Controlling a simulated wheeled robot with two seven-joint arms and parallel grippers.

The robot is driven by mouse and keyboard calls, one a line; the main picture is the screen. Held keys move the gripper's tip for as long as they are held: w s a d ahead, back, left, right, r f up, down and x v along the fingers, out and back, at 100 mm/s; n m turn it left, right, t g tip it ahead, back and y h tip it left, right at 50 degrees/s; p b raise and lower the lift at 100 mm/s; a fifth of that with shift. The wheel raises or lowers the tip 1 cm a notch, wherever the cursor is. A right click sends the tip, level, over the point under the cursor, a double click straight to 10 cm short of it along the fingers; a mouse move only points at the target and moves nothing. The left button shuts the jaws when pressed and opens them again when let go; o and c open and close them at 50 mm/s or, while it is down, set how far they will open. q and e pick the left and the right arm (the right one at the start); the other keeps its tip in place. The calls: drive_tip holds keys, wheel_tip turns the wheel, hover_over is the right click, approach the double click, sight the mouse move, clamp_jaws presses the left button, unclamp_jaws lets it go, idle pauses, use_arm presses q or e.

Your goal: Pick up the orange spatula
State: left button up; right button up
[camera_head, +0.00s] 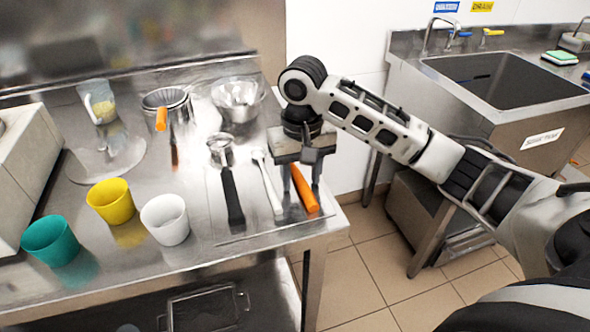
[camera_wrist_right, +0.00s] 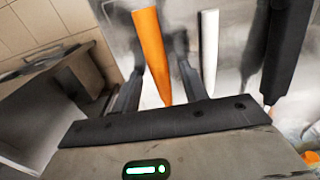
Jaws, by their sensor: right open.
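The orange spatula (camera_head: 304,188) lies near the right front corner of the steel table, its handle toward the front edge. Its far end is hidden under my right gripper (camera_head: 301,192), which points down over it. In the right wrist view, the orange handle (camera_wrist_right: 152,55) shows between the two spread fingers of the right gripper (camera_wrist_right: 157,85). The fingers are apart from each other, and I see no grip on the handle. How high the fingertips are over the table is hard to tell. My left gripper is not in view.
A white utensil (camera_head: 268,183) lies close left of the spatula, just outside one finger in the right wrist view. A black-handled tool (camera_head: 232,195) lies beyond it. White (camera_head: 165,220), yellow (camera_head: 111,201) and teal (camera_head: 50,241) cups stand left. A sink (camera_head: 500,78) is right.

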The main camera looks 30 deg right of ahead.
clamp_jaws()
